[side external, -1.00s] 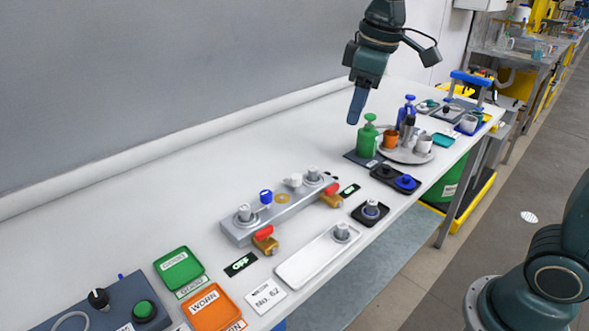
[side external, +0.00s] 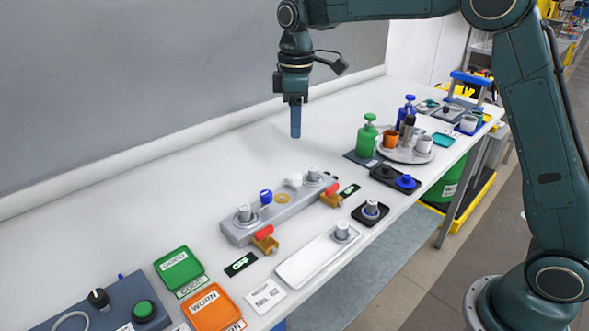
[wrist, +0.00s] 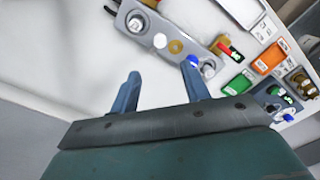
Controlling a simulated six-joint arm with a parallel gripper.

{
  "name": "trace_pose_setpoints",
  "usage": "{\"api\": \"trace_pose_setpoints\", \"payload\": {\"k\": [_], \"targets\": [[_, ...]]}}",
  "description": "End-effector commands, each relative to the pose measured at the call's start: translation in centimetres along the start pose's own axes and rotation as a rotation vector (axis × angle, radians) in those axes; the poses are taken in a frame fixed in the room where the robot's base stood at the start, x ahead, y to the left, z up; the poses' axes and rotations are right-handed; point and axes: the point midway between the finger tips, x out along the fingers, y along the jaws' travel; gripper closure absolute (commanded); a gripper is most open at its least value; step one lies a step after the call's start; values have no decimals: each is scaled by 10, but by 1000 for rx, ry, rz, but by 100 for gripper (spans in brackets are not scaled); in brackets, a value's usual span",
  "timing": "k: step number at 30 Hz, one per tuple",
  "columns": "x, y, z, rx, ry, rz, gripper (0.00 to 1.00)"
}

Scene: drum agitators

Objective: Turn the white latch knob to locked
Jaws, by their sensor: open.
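The white latch knob (side external: 294,181) sits on a long grey panel (side external: 230,232) on the white bench. In the wrist view the white knob (wrist: 160,40) shows beyond and between my fingertips. Its pointing direction and any lock marks are too small to read. My gripper (side external: 296,135) hangs above the bench, clear of the panel and behind it, pointing down. In the wrist view my gripper (wrist: 160,71) is open, with a wide empty gap between its fingers.
The panel also bears a blue knob (side external: 265,197), a brass disc (side external: 282,198), grey knobs at both ends and red-handled brass valves (side external: 264,233) along its front. A green pump bottle (side external: 367,137) stands to the right. The bench behind the panel is clear.

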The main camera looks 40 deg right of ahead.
Motion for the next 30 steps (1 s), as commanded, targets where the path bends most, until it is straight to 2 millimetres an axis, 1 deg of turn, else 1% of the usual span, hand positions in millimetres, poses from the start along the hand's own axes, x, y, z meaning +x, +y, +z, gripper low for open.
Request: {"api": "trace_pose_setpoints", "payload": {"k": [5,11,17,30], "targets": [[3,0,0,1,-1,-1,54],[17,0,1,2,-2,-1,54],[42,0,1,2,-3,-2,54],[109,-1,1,2,-3,-2,54]]}}
